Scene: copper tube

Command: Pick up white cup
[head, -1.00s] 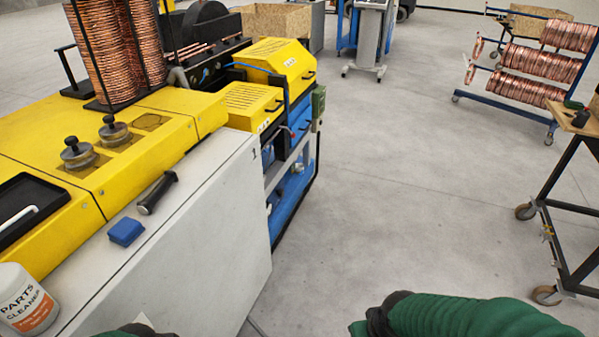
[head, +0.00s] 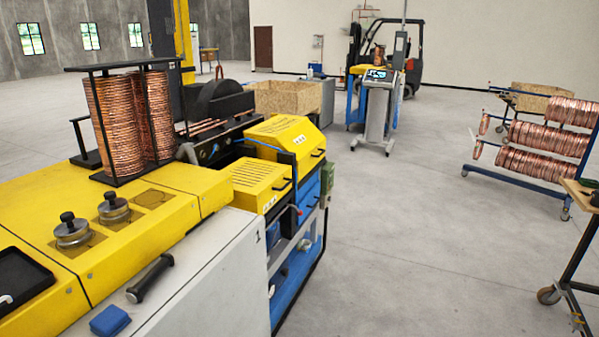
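No white cup shows in the head view. Neither of my grippers is in view. The yellow and grey machine (head: 150,235) fills the left side. On its top, near the front, lie a black-handled tool (head: 150,279) and a blue block (head: 110,321). A black tray (head: 22,275) with the tip of a white object in it is at the left edge.
Two metal knobs (head: 72,232) and tall copper coils (head: 125,120) stand on the machine. A blue rack (head: 530,180) of copper coils and a wheeled table (head: 575,250) are at right. A control stand (head: 378,110) and forklift (head: 405,60) are farther back. Open floor (head: 430,250) lies between.

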